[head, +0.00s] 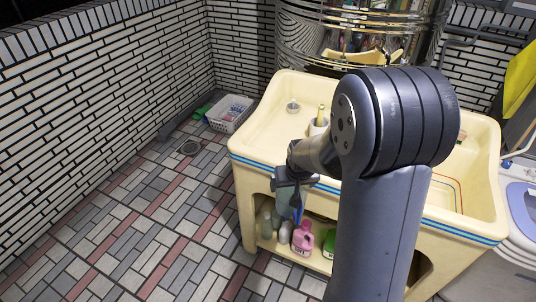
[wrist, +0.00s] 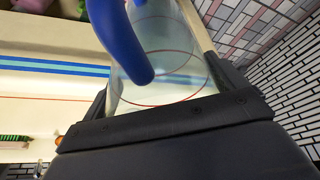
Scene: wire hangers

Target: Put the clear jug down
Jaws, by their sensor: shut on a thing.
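My gripper (head: 291,182) is shut on the clear jug (head: 283,203), which has a blue handle. The jug hangs below the fingers, just in front of the cream sink unit (head: 241,178), and is partly hard to see against it. In the wrist view the jug (wrist: 188,62) lies between the two fingers, with its blue handle in front of it and red rings on its clear wall. My arm hides much of the sink's right side in the head view.
Pink (head: 302,238) and green bottles stand with others on the sink unit's low shelf. A white dispenser (head: 318,127) is by the basin. A white basket (head: 229,113) sits on the floor at the back. The tiled floor at left is mostly clear.

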